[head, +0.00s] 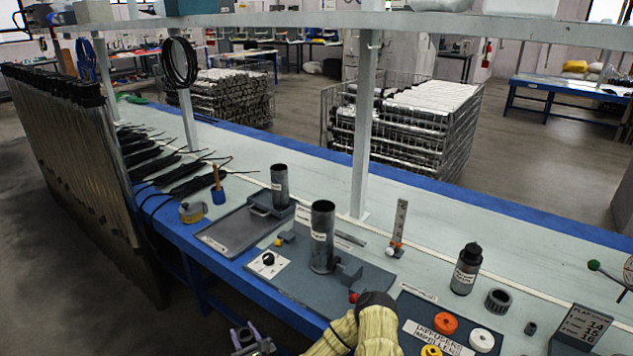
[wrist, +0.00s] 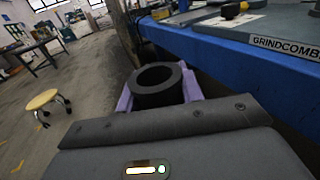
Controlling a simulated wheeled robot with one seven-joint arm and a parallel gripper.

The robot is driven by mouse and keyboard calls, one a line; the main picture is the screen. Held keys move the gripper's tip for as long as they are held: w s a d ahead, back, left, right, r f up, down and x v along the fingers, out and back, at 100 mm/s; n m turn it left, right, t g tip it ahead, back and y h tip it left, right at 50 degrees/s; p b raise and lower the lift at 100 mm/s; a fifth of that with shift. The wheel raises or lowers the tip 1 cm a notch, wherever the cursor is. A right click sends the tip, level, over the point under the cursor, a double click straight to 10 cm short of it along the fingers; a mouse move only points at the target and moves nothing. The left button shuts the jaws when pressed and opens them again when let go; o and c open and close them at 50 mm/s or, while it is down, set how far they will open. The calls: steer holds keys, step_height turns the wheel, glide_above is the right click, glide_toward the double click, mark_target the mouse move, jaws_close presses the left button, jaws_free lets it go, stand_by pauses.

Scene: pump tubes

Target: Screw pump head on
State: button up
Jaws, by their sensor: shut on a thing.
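My gripper (wrist: 160,97) is shut on a dark, round part with a wide central hole, which looks like the pump head (wrist: 157,78). Its purple fingers press on the two sides. In the head view my gripper (head: 244,336) is at the bottom edge, low in front of the bench's blue front edge, and the held part is hard to make out there. A grey upright pump tube (head: 322,240) with a white label stands on a dark mat, apart from the gripper. A second grey tube (head: 280,187) stands farther left. I cannot tell which tube matches.
The bench's blue edge (head: 230,283) lies close to my gripper. A tray (head: 227,234), black bottle (head: 466,271), dark ribbed ring (head: 498,300), orange ring (head: 445,323) and white ring (head: 482,340) are on the bench. A yellow stool (wrist: 42,101) stands on open floor.

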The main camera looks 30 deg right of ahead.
steer(key=shift+w, duration=0.25)
steer(key=shift+r, duration=0.1)
